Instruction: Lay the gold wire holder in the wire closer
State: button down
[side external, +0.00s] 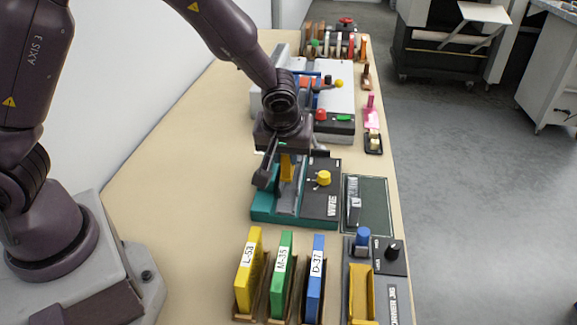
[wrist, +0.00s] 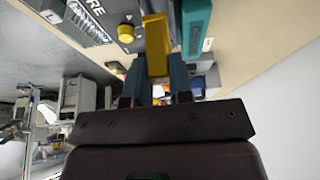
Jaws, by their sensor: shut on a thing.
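The gold wire holder (side external: 287,167) is upright between the fingers of my gripper (side external: 283,178), which is shut on it. In the wrist view the gold holder (wrist: 156,45) runs between the two fingers (wrist: 156,85) toward the machine. The wire closer (side external: 262,210) has a teal base, a grey channel and a black panel with a yellow knob (side external: 323,178). The holder is over the channel area, left of the knob. The fingers partly hide its lower end, and I cannot tell whether it touches the closer. The closer's teal side (wrist: 196,30) also shows in the wrist view.
Yellow (side external: 248,275), green (side external: 279,275) and blue (side external: 315,280) labelled pieces stand in front of the closer. The left part of the bench is clear.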

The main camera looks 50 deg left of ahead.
aim_at(286, 178)
jog(key=shift+f, duration=3.4)
jog(key=shift+f, duration=0.65)
jog(key=c, duration=1.3)
grip_release()
jog(key=shift+r, duration=0.1)
jog(key=shift+v, duration=5.5)
